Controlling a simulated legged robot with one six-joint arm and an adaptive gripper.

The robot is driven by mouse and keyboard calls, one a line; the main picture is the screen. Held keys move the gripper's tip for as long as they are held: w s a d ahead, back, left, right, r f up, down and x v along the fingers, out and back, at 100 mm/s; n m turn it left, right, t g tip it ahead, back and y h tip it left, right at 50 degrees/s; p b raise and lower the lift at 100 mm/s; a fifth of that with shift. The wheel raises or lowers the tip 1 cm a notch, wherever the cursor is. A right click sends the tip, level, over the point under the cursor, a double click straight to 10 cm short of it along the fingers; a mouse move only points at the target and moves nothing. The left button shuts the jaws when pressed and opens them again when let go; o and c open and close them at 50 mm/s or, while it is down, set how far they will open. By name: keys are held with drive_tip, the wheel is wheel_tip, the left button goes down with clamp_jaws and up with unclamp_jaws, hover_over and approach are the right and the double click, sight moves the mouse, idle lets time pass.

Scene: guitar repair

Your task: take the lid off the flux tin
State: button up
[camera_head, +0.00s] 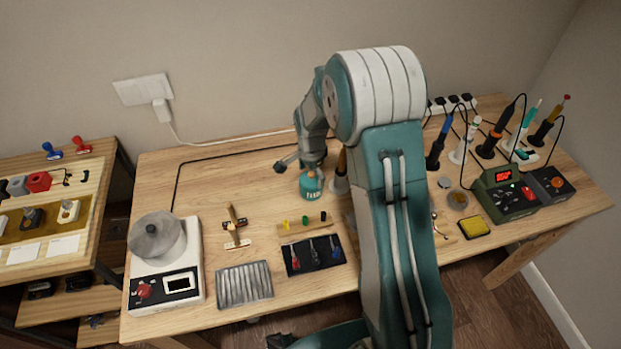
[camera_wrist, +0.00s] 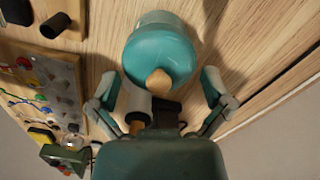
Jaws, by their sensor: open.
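The flux tin (camera_head: 311,188) is a small teal tin with a pale label, standing upright on the workbench. In the wrist view its round teal lid (camera_wrist: 150,48) is on the tin's pale body and carries a tan knob (camera_wrist: 159,82). My gripper (camera_wrist: 160,82) is open, with one finger on each side of the knob and no visible contact. In the head view my gripper is just above the tin, and my arm hides part of the bench to the right.
Colored pegs (camera_head: 304,222) and a black tool mat (camera_head: 330,262) lie in front. Several irons in stands (camera_head: 487,148) and a green soldering station (camera_head: 505,194) are at right. Bare wood (camera_head: 262,190) is left of the tin.

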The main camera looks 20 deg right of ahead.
drive_tip(key=shift+d, duration=0.15)
drive_tip(key=c, duration=0.9)
